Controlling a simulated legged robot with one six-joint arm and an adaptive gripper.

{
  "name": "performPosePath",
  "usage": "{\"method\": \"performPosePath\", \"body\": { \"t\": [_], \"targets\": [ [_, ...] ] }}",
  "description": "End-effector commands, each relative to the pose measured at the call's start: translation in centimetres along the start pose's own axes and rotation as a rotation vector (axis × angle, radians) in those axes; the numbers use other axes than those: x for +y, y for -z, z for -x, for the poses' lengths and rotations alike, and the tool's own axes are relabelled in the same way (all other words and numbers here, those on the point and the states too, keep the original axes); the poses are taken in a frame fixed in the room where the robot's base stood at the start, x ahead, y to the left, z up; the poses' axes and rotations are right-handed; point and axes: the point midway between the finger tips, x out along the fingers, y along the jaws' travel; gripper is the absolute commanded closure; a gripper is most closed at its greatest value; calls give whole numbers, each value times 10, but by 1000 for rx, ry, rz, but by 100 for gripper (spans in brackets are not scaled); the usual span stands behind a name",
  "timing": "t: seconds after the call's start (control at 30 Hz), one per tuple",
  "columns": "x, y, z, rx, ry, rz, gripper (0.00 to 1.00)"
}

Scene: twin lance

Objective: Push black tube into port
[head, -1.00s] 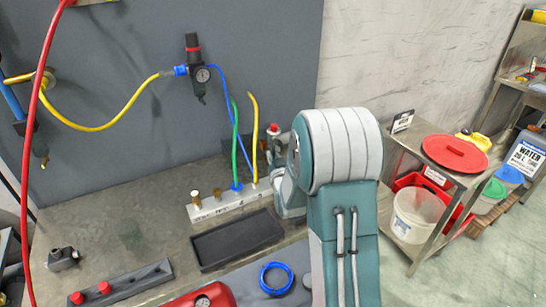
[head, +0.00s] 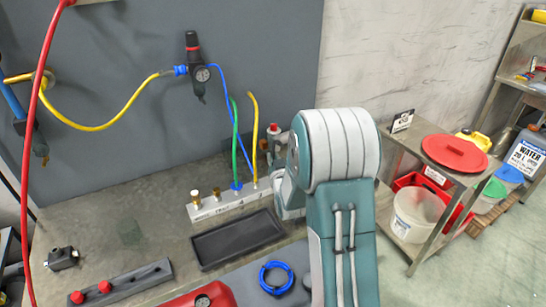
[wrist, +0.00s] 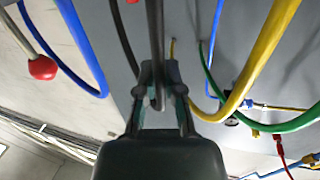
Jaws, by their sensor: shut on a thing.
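The black tube (wrist: 154,30) runs up from between my gripper's fingers in the wrist view. A dark length (wrist: 125,38) curves down beside it on the left. My gripper (wrist: 158,88) is shut on the black tube. In the head view my arm hides the gripper and the black tube. The white port block (head: 232,202) stands on the bench with brass fittings at its left. A green tube (head: 236,140) and a yellow tube (head: 254,130) rise from its right part. I cannot tell how far the black tube's end is from a port.
A black tray (head: 238,240) lies in front of the block, with a blue coil (head: 276,278) nearer. A regulator (head: 195,72) hangs on the grey panel. Blue (wrist: 80,45), yellow (wrist: 250,70) and green tubes hang around my gripper. A steel shelf stands at right.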

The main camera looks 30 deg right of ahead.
Motion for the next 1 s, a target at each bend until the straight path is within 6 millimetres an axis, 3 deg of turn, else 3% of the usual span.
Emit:
{"method": "performPosePath", "body": {
  "t": [0.6,0.7,0.73,1.0],
  "targets": [
    [0,-14,0,-1,0,0,100],
    [0,-14,0,-1,0,0,54],
    [0,-14,0,-1,0,0,49],
    [0,-14,0,-2,0,0,49]
  ]
}}
